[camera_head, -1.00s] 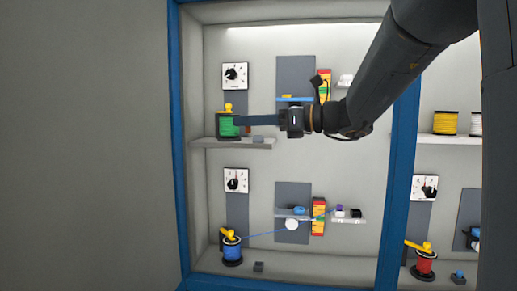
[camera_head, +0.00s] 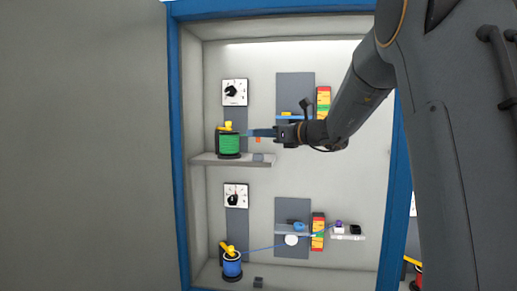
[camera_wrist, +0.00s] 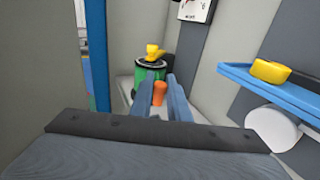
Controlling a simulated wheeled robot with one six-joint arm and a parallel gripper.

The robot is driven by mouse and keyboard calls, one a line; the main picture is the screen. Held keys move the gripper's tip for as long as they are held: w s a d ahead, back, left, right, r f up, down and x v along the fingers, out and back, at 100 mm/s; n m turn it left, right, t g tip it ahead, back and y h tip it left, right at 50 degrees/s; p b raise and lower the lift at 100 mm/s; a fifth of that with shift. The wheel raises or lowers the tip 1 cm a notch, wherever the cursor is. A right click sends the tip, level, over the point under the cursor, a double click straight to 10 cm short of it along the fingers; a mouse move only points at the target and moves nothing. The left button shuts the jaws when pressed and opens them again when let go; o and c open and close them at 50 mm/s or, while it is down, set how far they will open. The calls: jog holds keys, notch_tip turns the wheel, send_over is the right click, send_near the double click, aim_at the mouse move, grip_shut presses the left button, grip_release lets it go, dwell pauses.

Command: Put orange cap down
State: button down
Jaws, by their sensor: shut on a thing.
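The orange cap (camera_wrist: 159,93) is between the two fingertips of my gripper (camera_wrist: 160,92) in the wrist view. In the head view the orange cap (camera_head: 258,140) shows just below my gripper (camera_head: 262,133). My gripper is shut on the cap and holds it above the upper left shelf (camera_head: 206,160). The green spool (camera_head: 229,144) stands just left of the fingertips, with a yellow piece (camera_head: 228,126) on top. Contact between cap and spool cannot be told.
A small grey block (camera_head: 264,157) sits on the shelf below the cap. A blue ledge (camera_wrist: 285,93) with a yellow piece (camera_wrist: 270,71) and a white round part (camera_wrist: 273,127) lie to the right. A blue spool (camera_head: 232,264) stands below.

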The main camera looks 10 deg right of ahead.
jog(key=shift+f+p, duration=0.55)
jog(key=shift+f, duration=2)
jog(key=shift+f, duration=0.15)
jog(key=c, duration=1.7)
grip_release()
jog(key=shift+s+d+r, duration=0.1)
jog(key=shift+s+r, duration=0.05)
jog(key=shift+r, duration=0.05)
jog(key=b+v, duration=0.3)
jog(key=v, duration=0.8)
jog(key=shift+s+d+b, duration=0.3)
jog(key=shift+b, duration=0.1)
